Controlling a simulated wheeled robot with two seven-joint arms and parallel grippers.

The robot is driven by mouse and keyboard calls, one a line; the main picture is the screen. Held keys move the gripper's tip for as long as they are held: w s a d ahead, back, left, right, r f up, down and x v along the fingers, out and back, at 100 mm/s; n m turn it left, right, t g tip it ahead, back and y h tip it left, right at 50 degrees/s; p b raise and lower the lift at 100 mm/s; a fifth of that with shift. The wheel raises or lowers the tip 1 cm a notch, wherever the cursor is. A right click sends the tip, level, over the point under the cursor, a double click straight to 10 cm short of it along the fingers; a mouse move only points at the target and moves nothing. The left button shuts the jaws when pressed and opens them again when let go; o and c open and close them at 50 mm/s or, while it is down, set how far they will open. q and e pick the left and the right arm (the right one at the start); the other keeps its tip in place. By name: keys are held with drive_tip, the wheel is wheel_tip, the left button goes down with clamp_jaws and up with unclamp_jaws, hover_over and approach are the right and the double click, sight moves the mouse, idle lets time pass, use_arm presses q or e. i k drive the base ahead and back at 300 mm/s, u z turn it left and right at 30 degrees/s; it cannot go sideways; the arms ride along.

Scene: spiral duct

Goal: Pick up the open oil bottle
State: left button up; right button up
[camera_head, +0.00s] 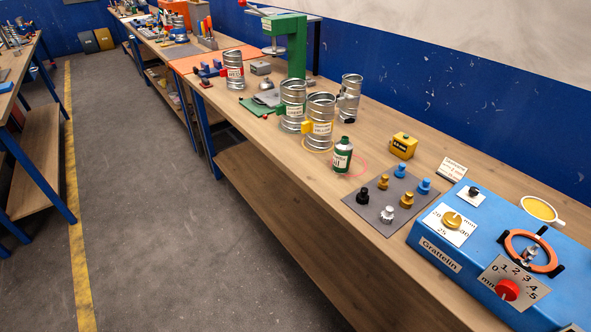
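A small green bottle (342,158) with a white label stands upright on the wooden workbench (300,184), near its front edge. Its top looks dark; I cannot tell whether it is open. A red ring marking (362,170) lies on the bench just right of it. Neither of my grippers shows in the head view.
Silver spiral duct cans (320,122) stand behind and left of the bottle. A grey mat (376,214) with several coloured knobs lies to its right front, a yellow box (403,146) behind right. A blue machine (470,262) fills the right end. Grey floor (150,190) is clear.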

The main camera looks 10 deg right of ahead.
sight(344, 149)
drive_tip(key=u, duration=0.7)
drive_tip(key=k, duration=0.95)
drive_tip(key=u, duration=0.85)
drive_tip(key=i, duration=2.15)
drive_tip(key=z, duration=1.6)
drive_tip(key=i, duration=0.65)
drive_tip(key=z, duration=0.7)
